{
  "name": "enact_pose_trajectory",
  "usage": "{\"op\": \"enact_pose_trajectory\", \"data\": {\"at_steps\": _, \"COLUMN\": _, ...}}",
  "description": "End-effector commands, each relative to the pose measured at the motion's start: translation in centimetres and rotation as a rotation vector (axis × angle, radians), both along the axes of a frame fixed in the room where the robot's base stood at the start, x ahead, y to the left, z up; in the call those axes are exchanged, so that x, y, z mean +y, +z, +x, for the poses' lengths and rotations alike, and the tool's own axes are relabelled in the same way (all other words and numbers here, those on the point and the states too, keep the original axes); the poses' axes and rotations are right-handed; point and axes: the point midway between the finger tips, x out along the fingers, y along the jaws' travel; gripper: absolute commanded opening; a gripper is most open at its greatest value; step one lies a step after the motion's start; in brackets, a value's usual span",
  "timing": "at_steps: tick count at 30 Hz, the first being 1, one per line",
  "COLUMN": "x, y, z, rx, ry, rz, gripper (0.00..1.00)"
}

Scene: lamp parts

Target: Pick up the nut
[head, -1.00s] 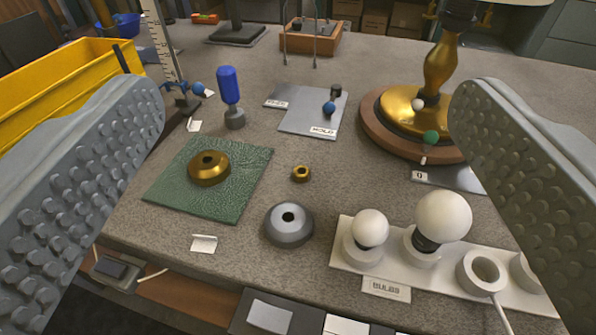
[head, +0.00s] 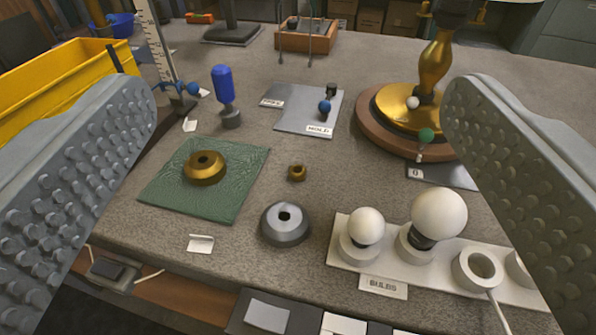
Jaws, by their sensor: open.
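A small brass nut (head: 297,173) with a dark central hole lies on the grey-brown bench near the middle of the head view. A larger brass ring-shaped piece (head: 205,168) rests on the green mat (head: 238,190) to its left. A grey conical piece with a hole (head: 286,224) stands in front of the nut. My gripper (head: 300,165) is open, with its two studded grey fingers at the left and right sides of the view. Nothing is between the fingers at their own height; the nut lies on the bench beyond them.
A white holder (head: 345,258) with two bulbs stands front right. A brass lamp stem on a wooden base (head: 368,125) is at back right. A blue-handled tool (head: 224,90), a grey plate (head: 300,118) and a yellow bin (head: 50,85) lie further back. Bare bench surrounds the nut.

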Motion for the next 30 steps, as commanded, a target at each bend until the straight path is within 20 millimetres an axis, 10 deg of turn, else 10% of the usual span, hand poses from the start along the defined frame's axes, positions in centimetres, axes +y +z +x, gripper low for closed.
{"op": "enact_pose_trajectory", "data": {"at_steps": 6, "x": 0.0, "y": -0.1, "z": 1.2, "rx": 0.049, "ry": 0.0, "rz": 0.008, "gripper": 0.5}}
{"op": "enact_pose_trajectory", "data": {"at_steps": 30, "x": 0.1, "y": -4.3, "z": 16.2, "rx": 0.866, "ry": -0.069, "rz": 0.137, "gripper": 0.5}}
